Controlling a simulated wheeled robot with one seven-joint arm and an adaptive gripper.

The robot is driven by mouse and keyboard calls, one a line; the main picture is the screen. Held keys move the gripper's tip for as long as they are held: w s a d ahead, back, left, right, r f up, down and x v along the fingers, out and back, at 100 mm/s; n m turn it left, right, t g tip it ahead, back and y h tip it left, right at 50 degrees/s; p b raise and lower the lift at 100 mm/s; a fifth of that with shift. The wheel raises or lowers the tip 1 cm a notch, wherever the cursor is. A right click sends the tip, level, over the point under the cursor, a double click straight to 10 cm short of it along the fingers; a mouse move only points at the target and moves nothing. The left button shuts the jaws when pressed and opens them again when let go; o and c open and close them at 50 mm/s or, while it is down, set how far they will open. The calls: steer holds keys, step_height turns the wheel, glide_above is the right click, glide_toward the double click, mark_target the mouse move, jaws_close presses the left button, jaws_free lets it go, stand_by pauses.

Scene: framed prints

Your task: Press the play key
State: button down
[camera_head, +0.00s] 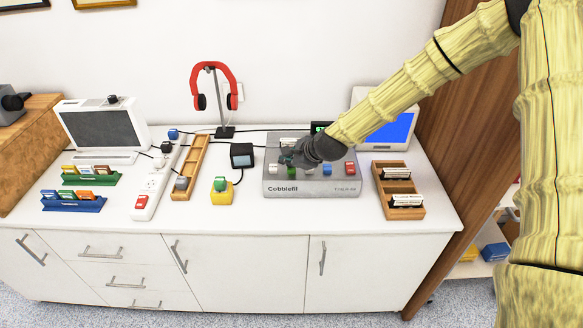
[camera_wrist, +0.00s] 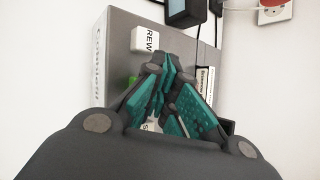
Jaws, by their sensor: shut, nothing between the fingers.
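In the wrist view, the green key (camera_wrist: 132,80) is partly hidden behind my fingers, beside a white key marked REW (camera_wrist: 145,39). A red key (camera_head: 350,168) is at the row's right end. My gripper (camera_head: 286,158) is shut and empty over the left part of the deck. It also shows in the wrist view (camera_wrist: 157,66). I cannot tell whether it touches the green key.
A wooden tray with cassettes (camera_head: 398,190) stands right of the deck. A yellow block with a green top (camera_head: 221,190), a small black box (camera_head: 242,155) and a red headphone on a stand (camera_head: 212,87) are to the left. Bare counter lies in front.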

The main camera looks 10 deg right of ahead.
mark_target(289, 169)
steer(key=shift+f+b, duration=0.35)
steer(key=shift+f, duration=0.25)
stand_by(0.7)
steer(key=shift+r, duration=0.1)
steer(key=shift+r+p, duration=0.9)
steer(key=shift+r, duration=0.3)
steer(key=shift+r+p, duration=1.75)
steer(key=shift+r, duration=0.8)
steer(key=shift+f, duration=0.1)
